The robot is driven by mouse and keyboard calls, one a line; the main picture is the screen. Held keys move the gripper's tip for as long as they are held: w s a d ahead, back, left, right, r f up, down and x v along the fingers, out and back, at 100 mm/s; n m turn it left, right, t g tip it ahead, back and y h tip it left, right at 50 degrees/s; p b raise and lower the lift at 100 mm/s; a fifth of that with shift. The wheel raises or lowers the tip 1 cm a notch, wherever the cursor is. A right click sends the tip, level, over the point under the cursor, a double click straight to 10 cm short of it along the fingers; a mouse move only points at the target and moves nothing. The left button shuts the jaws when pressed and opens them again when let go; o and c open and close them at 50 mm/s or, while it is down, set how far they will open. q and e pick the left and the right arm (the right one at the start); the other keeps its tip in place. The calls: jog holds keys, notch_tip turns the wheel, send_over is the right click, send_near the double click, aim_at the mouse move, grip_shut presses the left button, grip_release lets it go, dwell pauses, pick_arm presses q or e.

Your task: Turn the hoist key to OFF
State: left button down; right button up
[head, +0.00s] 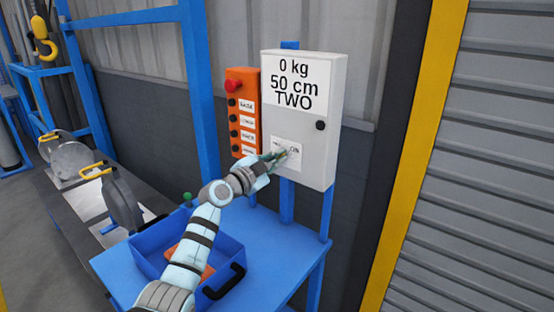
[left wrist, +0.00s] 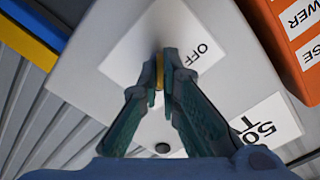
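The hoist key (left wrist: 159,74) is a small yellow piece at the white label (left wrist: 165,50), whose word OFF reads beside it in the left wrist view. The key sits on the front of the grey control box (head: 333,108); in the head view my gripper hides it. My left gripper (left wrist: 163,72) has its two green fingertips close together on either side of the key and looks shut on it. In the head view, this gripper (head: 277,160) is at the box's lower label. The key's exact angle is hard to tell. My right gripper is not in view.
An orange button panel (head: 243,112) with a red button hangs left of the box. Below is a blue table (head: 280,250) with a blue tray (head: 150,265) holding an orange piece. Grey round parts with yellow handles (head: 72,160) stand left. A yellow hook (head: 42,38) hangs behind.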

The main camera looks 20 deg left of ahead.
pick_arm(q)
jog(key=shift+f, duration=0.1)
dwell(0.3)
jog(key=n+b, duration=0.1)
jog(key=n, duration=0.2)
jog(key=shift+n, duration=0.3)
jog(key=n, duration=0.4)
jog(key=shift+n, duration=0.3)
jog(key=n, duration=0.4)
jog(key=shift+a+f+p, duration=0.1)
jog(key=shift+p, duration=0.2)
jog(key=shift+f+n+p, duration=0.15)
jog(key=shift+n+p, duration=0.6)
jog(key=shift+n, duration=2.05)
jog(key=c, duration=1.8)
grip_release()
jog(key=shift+c, duration=0.2)
jog(key=shift+o, duration=0.2)
